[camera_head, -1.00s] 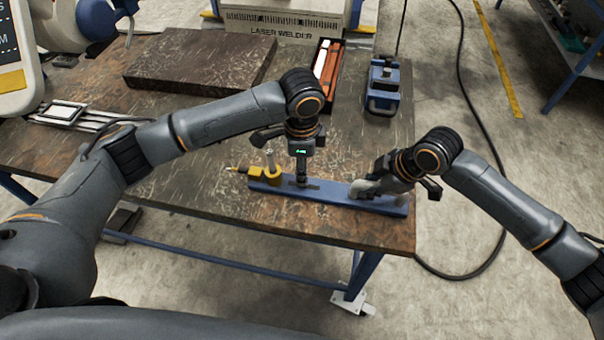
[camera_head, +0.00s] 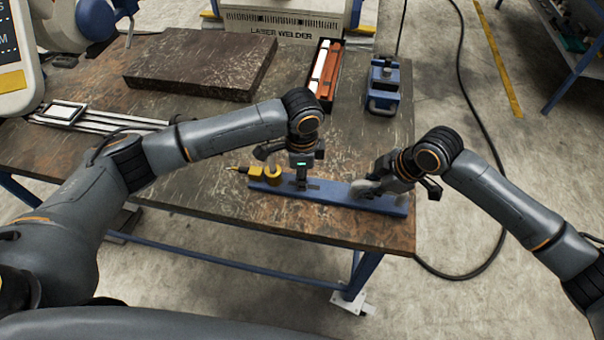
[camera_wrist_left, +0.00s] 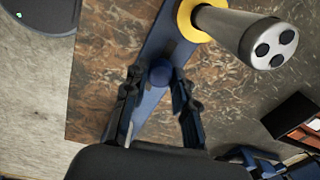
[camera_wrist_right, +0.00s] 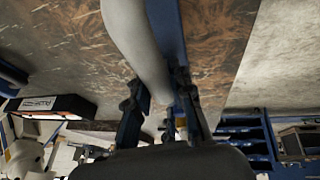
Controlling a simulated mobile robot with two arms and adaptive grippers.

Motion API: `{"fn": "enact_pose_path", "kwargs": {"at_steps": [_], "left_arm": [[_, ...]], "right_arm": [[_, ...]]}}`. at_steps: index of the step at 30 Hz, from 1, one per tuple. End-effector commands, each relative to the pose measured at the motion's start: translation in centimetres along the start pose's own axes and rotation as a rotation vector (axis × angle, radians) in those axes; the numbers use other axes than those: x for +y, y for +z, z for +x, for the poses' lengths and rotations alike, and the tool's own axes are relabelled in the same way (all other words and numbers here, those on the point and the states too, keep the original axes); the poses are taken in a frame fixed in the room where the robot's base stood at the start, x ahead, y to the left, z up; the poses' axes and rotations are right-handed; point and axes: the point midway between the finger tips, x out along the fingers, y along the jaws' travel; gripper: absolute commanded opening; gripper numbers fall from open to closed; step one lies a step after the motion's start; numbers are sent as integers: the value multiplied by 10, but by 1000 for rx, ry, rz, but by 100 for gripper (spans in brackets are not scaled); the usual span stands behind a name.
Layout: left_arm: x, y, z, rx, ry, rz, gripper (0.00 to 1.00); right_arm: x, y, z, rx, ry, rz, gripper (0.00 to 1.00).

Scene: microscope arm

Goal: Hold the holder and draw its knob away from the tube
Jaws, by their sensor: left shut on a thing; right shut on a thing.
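The holder has a long blue bar (camera_head: 330,194) lying on the table, a yellow ring (camera_head: 273,179) around the metal tube (camera_head: 272,163), and a pale grey curved part (camera_head: 361,189). My left gripper (camera_head: 302,184) points down at the bar beside the tube. In the left wrist view a rounded blue knob (camera_wrist_left: 161,73) is between its fingers, and the silver tube (camera_wrist_left: 255,40) stands close by, apart from them. My right gripper (camera_head: 376,187) is shut on the grey part, which also shows between its fingers in the right wrist view (camera_wrist_right: 138,40). The exact finger contacts are partly hidden.
A dark block (camera_head: 200,65), an open box with red and white items (camera_head: 328,68) and a blue device (camera_head: 384,85) stand further back. The table's front edge is close to the bar.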

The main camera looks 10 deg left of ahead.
Motion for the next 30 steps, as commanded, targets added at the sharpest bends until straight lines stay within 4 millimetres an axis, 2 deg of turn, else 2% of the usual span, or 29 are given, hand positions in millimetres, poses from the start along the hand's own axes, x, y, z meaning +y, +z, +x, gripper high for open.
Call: {"fn": "enact_pose_path", "kwargs": {"at_steps": [5, 12, 19, 20, 22, 23, 30], "left_arm": [[1, -5, 0, 1, -1, 1, 0], [7, -35, -1, 3, 0, 1, 0], [7, -35, -1, 6, 0, 1, 0], [7, -35, -1, 6, 0, 2, 33], [7, -35, -1, 5, 0, 2, 47], [7, -35, -1, 4, 0, 1, 50], [6, -34, -1, 2, 0, 0, 50]], "right_arm": [[1, -2, -2, 4, 3, -2, 0], [1, -3, -1, 5, 2, -3, 0], [0, -4, -1, 7, 1, -4, 0], [0, -4, -1, 8, 1, -4, 0], [0, -4, -1, 8, 2, -4, 0], [0, -4, -1, 8, 2, -4, 0], [1, -3, -2, 6, 3, -2, 0]]}}
